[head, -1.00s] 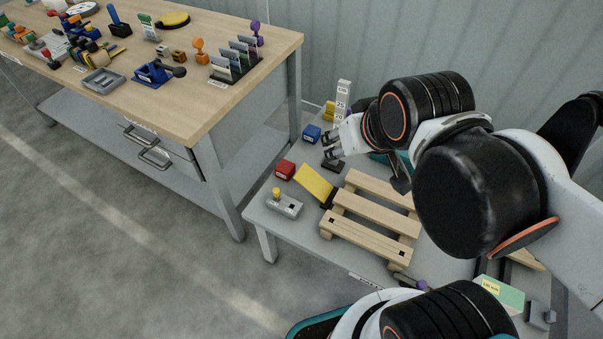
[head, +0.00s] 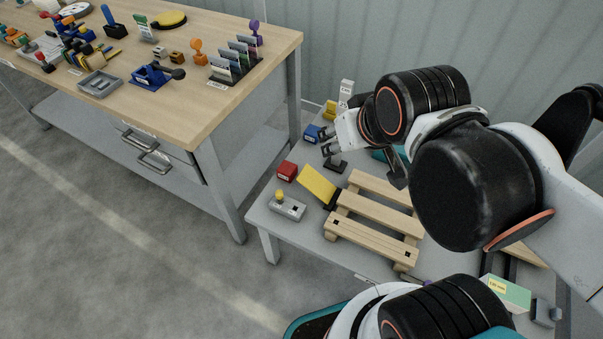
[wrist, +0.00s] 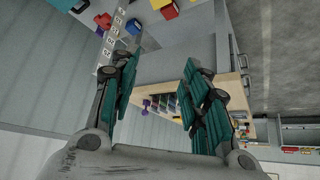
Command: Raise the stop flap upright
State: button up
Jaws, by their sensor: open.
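The stop flap looks to be the yellow plate (head: 317,183) at the left end of the wooden pallet (head: 372,220) on the low grey table. It is tilted, its upper end leaning left, with a dark base at its lower right end. My gripper (head: 325,141) is above the table behind the flap, near the blue block, and apart from the flap. In the wrist view its two teal-padded fingers (wrist: 158,95) stand wide apart with nothing between them. A yellow piece at the top of the wrist view may be the flap; I cannot tell.
A red block (head: 286,171) and a grey box with a yellow button (head: 287,207) stand left of the flap. A blue block (head: 311,134) and a white marked post (head: 346,93) are near my gripper. A wooden workbench (head: 215,95) stands at the left.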

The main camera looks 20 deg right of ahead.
jog(key=c, duration=0.4)
jog(key=shift+w+r, duration=0.25)
jog(key=shift+w, duration=0.05)
grip_shut()
jog(key=w+a+f+n+g+h+p, duration=0.1)
jog(key=w+a+f+n+g, duration=0.2)
jog(key=w, duration=0.8)
jog(key=w+f+n+g+p, duration=0.1)
jog(key=w+f+n+g, duration=0.2)
jog(key=w, duration=0.8)
jog(key=w+a+f+n+g+h+p, duration=0.15)
jog(key=w+f, duration=0.35)
jog(key=f, duration=0.7)
jog(key=f+g+b, duration=0.1)
jog(key=f, duration=0.7)
jog(key=s+f+n+b, duration=0.1)
jog(key=f, duration=0.7)
jog(key=f+g+b, duration=0.1)
jog(key=f, duration=0.8)
jog(key=shift+s+d+n+g+h, duration=0.2)
jog(key=shift+s+n+g+h, duration=0.05)
jog(key=shift+s+g, duration=0.1)
